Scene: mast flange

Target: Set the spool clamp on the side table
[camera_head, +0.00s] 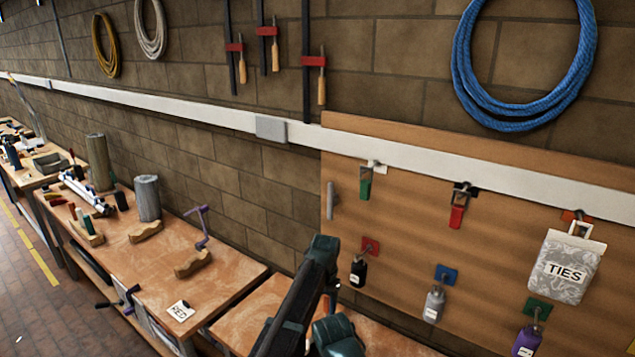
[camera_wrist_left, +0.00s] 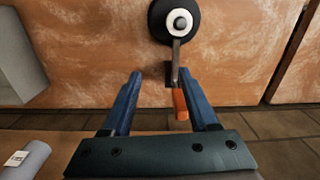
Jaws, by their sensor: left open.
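In the left wrist view, a black round piece with a white ring (camera_wrist_left: 180,24) and a grey stem running to an orange-red handle (camera_wrist_left: 180,104) looks like the spool clamp. It appears over a wooden surface (camera_wrist_left: 90,50), which may be the side table; I cannot tell whether it touches it. My left gripper (camera_wrist_left: 161,75) is open, and the handle shows between its blue fingers, nearer the right one. In the head view my left gripper (camera_head: 330,290) is low in front of the board, and the clamp is not clearly visible there. My right gripper is not in view.
A wooden board (camera_head: 400,220) on the wall bears several hooks with hanging items, including a bag marked TIES (camera_head: 567,268).

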